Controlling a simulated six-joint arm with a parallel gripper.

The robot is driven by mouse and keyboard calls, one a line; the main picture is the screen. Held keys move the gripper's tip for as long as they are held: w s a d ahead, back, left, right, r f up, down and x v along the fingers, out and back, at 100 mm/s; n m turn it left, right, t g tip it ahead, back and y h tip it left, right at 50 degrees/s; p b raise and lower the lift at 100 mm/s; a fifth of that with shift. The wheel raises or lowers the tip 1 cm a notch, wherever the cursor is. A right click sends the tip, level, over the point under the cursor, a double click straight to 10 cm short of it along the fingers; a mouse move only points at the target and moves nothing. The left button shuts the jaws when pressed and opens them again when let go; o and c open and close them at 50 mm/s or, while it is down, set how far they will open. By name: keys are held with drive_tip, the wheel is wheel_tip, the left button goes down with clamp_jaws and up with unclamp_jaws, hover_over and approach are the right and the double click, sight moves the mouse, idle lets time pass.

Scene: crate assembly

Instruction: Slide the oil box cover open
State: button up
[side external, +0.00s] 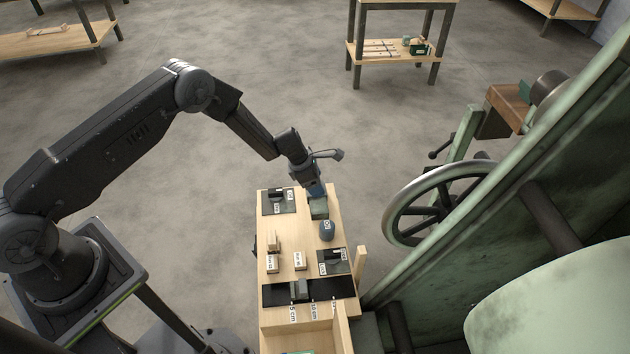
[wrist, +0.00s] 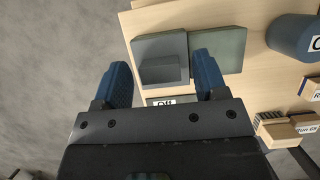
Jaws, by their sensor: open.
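The oil box (side external: 319,208) is a small green box at the far right corner of the wooden table. In the wrist view, a grey square cover (wrist: 160,42) with a raised block handle (wrist: 163,70) lies beside a flat green square surface (wrist: 218,50). I cannot tell how far the cover overlaps the box. My gripper (side external: 315,193) is just above the box. Its two blue fingers, also in the wrist view (wrist: 162,76), are open, apart on either side of the handle, with nothing held. A partly hidden white label (wrist: 165,101) shows below the cover.
A blue cylinder (side external: 327,230) stands close to the box. A dark plate with a black block (side external: 278,198) lies to its left. Small wooden blocks (side external: 272,250) and a black strip (side external: 270,295) are nearer. A green machine with a handwheel (side external: 437,205) stands right.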

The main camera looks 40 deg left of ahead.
sight(324, 207)
clamp_jaws()
drive_tip(key=shift+s+d, duration=2.25)
drive_tip(key=shift+d, duration=0.15)
drive_tip(key=shift+c, duration=1.8)
unclamp_jaws()
drive_tip(key=shift+s, duration=0.1)
drive_tip(key=o, duration=0.4)
drive_tip(key=shift+c, duration=0.2)
drive_tip(key=shift+a, duration=0.1)
drive_tip(key=v, duration=1.3)
drive_tip(key=shift+r, duration=0.4)
drive_tip(key=shift+s+a, duration=0.1)
